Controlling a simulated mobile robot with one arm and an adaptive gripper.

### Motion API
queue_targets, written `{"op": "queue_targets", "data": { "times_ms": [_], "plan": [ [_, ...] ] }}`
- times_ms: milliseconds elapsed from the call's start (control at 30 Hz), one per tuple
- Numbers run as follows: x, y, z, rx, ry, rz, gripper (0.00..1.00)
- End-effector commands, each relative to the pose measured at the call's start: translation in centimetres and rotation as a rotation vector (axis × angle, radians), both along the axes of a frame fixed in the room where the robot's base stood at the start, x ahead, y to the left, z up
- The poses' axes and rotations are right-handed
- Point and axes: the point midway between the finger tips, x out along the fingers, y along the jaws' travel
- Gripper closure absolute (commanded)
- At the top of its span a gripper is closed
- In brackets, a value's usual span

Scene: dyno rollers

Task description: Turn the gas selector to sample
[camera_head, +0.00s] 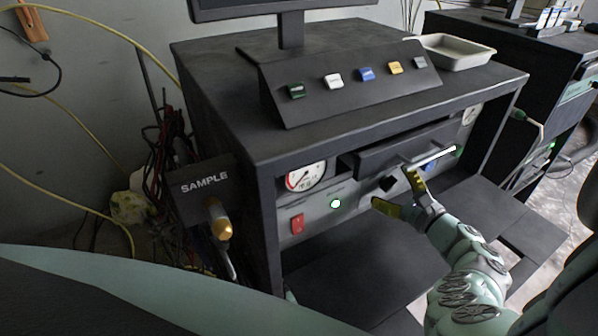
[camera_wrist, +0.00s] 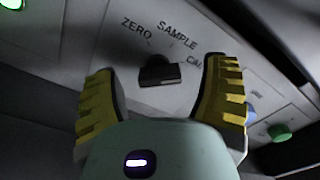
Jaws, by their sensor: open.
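The gas selector (camera_wrist: 160,75) is a small black knob on the grey panel in the wrist view. The labels ZERO, SAMPLE and CAL run in an arc above and to its right. Its bar lies roughly crosswise in the picture; I cannot tell which label it points to. My gripper (camera_wrist: 160,66) has its yellow fingers spread wide, one on each side of the knob, with gaps to it. In the head view my gripper (camera_head: 398,193) is in front of the cabinet's lower panel, beside the dark knob.
A drawer-like black ledge (camera_head: 415,145) overhangs the panel above my gripper. A gauge (camera_head: 305,177), a lit green lamp (camera_head: 336,203) and a red switch (camera_head: 297,224) are to the left. A box marked SAMPLE (camera_head: 203,190) with a brass-tipped probe hangs beside the cabinet. A dark shelf lies below.

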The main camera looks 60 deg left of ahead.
Motion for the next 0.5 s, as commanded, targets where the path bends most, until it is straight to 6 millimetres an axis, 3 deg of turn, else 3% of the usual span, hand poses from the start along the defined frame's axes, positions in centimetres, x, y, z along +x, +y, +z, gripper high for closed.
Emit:
{"op": "queue_targets", "data": {
  "times_ms": [433,500],
  "plan": [
    [-0.11,0.67,-0.03,-0.001,0.001,0.004,0.24],
    [-0.10,0.66,-0.03,-0.002,0.001,0.004,0.31]
  ]
}}
